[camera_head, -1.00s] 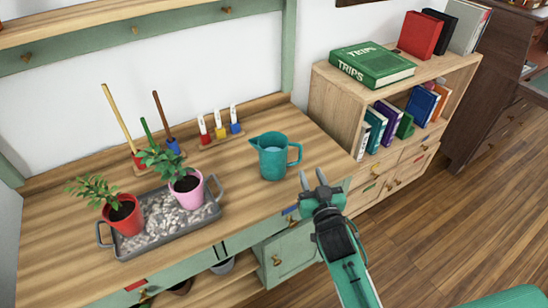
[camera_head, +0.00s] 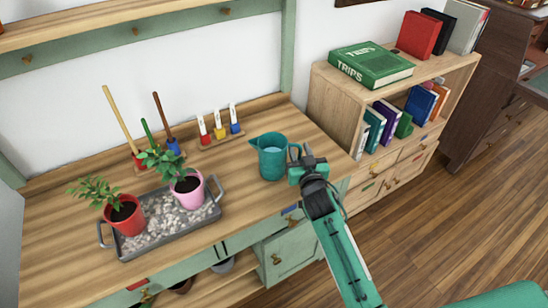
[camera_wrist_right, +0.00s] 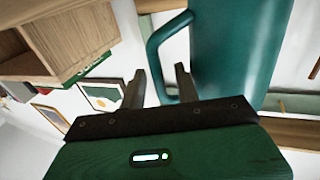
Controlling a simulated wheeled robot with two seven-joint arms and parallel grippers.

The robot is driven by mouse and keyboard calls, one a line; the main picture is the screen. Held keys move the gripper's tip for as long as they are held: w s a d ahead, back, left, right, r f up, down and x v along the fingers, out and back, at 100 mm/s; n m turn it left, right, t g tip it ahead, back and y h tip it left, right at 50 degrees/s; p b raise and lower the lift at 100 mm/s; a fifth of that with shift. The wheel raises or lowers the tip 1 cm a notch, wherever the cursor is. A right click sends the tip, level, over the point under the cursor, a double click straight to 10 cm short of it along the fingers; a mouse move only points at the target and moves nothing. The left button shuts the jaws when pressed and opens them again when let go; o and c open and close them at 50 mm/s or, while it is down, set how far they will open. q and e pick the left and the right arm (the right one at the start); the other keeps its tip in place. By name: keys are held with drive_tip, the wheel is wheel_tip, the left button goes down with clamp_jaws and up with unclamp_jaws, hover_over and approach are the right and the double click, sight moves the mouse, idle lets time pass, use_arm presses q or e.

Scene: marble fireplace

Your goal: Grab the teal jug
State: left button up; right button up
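The teal jug (camera_head: 272,158) stands upright on the wooden worktop, its spout to the left and its handle to the right. My right gripper (camera_head: 303,155) is at the handle side of the jug. In the right wrist view the jug body (camera_wrist_right: 236,45) fills the upper right, and its handle (camera_wrist_right: 156,50) reaches down toward the fingers. The right gripper's two fingers (camera_wrist_right: 162,85) are apart, with the lower part of the handle between or just in front of them. Contact cannot be told. My left gripper is not in view.
A grey tray (camera_head: 126,255) of pebbles with a red pot (camera_head: 127,218) and a pink pot (camera_head: 190,193) stands left of the jug. A bookcase (camera_head: 335,97) stands to the right. The worktop (camera_head: 240,205) before the jug is clear.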

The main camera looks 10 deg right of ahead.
clamp_jaws()
drive_tip(key=shift+r, duration=0.2)
